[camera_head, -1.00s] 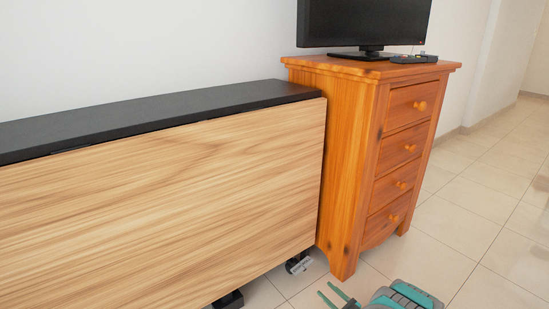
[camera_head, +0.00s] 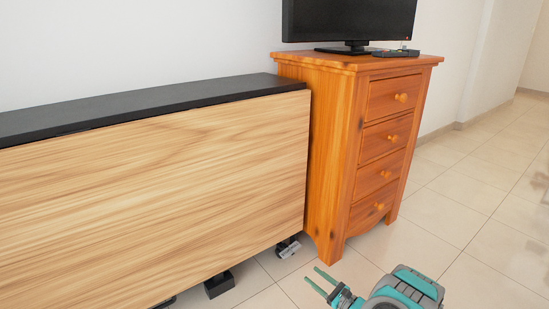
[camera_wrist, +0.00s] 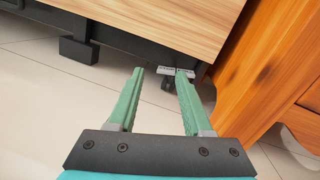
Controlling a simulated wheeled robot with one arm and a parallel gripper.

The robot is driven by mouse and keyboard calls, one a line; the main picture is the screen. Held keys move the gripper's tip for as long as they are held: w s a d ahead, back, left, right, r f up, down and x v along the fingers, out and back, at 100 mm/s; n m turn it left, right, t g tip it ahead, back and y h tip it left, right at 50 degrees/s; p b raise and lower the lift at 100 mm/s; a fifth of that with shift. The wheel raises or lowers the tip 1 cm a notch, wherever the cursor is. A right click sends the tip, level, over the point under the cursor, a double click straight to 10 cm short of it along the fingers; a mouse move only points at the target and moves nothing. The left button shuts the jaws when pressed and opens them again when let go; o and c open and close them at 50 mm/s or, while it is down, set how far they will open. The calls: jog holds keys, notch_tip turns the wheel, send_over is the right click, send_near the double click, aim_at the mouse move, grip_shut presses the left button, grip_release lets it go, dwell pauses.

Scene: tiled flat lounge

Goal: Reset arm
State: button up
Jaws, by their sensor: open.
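My gripper (camera_head: 322,281) shows at the bottom of the head view, low in front of the wooden dresser and the folded table. In the wrist view my gripper (camera_wrist: 158,88) has its two green fingers apart, with nothing between them. The fingers point towards the gap between the table's foot and the dresser. My teal and grey arm shows just right of the gripper in the head view.
A light wood table panel (camera_head: 150,180) with a black top edge stands along the wall. An orange wooden dresser (camera_head: 335,160) with several drawers bears a black monitor (camera_head: 350,20) and a small dark device (camera_head: 395,53). Tiled floor (camera_head: 470,200) lies clear at right.

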jog(key=s+a+r+n+g+y, duration=0.3)
jog(key=a+r+n+g, duration=0.1)
jog(key=a+r, duration=0.5)
jog(key=s+a+r+n+g+y, duration=0.2)
jog(key=a+r+n+g+y, duration=0.15)
jog(key=a+r, duration=0.55)
jog(key=s+a+r+n+g+h, duration=0.1)
jog(key=s+a+r+n+g, duration=0.1)
jog(key=s+r+n+g, duration=0.45)
jog(key=s+a+r+n+g+h, duration=0.2)
jog(key=s+a+r+n+g, duration=0.1)
jog(key=s+r, duration=0.5)
jog(key=s+d+n+g+h, duration=0.1)
jog(key=s+d+n+h, duration=0.2)
jog(key=s, duration=0.6)
jog(key=s+d+n+g+h, duration=0.15)
jog(key=s+h, duration=0.25)
jog(key=s, duration=0.5)
jog(key=s+d+n+t+h, duration=0.1)
jog(key=s+d+t+h, duration=0.1)
jog(key=s+d+h, duration=0.55)
jog(key=s+d+n+t+h, duration=0.2)
jog(key=s+d, duration=0.3)
jog(key=d, duration=0.6)
notch_tip(320, 180, up, 13)
jog(key=p, duration=1.3)
jog(key=shift+w+d+r+p, duration=0.15)
jog(key=shift+r+p, duration=0.05)
jog(key=shift+p, duration=0.15)
